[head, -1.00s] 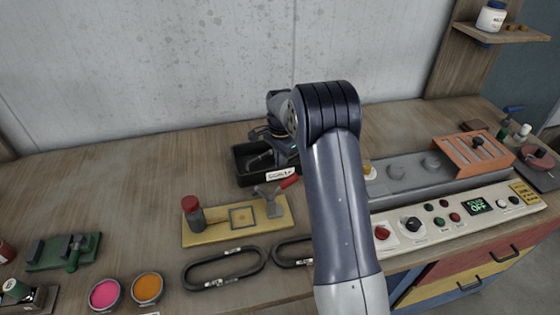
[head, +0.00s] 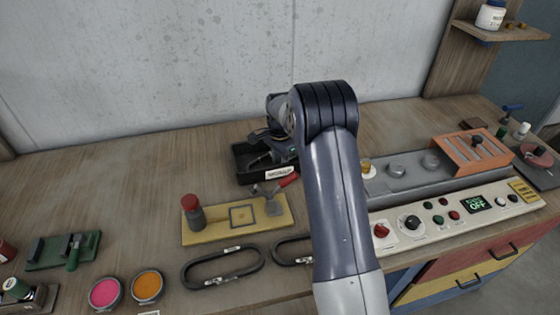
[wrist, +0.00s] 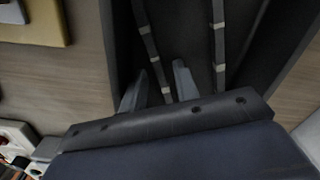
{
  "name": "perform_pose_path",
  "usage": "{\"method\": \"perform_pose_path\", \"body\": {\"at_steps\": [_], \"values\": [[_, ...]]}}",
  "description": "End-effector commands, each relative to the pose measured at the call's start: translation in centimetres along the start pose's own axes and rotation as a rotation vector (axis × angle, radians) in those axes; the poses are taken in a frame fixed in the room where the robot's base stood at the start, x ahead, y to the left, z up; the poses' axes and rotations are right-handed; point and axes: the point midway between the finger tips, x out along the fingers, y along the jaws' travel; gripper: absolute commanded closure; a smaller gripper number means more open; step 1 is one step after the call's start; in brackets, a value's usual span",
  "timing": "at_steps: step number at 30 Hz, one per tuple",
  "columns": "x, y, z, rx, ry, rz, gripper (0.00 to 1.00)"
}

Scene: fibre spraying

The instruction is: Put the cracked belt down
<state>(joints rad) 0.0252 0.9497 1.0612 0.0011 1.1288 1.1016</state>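My gripper (wrist: 160,88) is at the black tray (wrist: 284,58), its two fingers apart. In the wrist view a dark belt with pale bands (wrist: 148,45) lies inside the tray, and one of its strands runs between the fingers. I cannot make out cracks on it. In the head view my gripper (head: 260,149) is over the labelled black tray (head: 248,177), partly hidden by my arm. The belt inside is not clear there.
Two dark belt loops (head: 223,267) lie at the table's front, the right one partly behind my arm. A control panel (head: 455,215) is at right. The table left of the tray is clear.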

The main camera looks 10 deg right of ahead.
Motion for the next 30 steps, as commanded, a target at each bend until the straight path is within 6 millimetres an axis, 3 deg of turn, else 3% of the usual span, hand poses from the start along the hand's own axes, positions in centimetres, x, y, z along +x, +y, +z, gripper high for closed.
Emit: {"method": "perform_pose_path", "body": {"at_steps": [5, 18, 23, 30], "values": [[-2.2, -0.1, -0.1, 0.000, 0.003, -0.005, 0.71], [-10.8, -0.1, 0.0, 0.000, 0.001, -0.003, 0.71], [-12.1, 0.0, 0.0, 0.000, 0.001, -0.001, 0.71], [-12.2, 0.0, 0.0, 0.000, 0.000, 0.000, 0.71]]}}
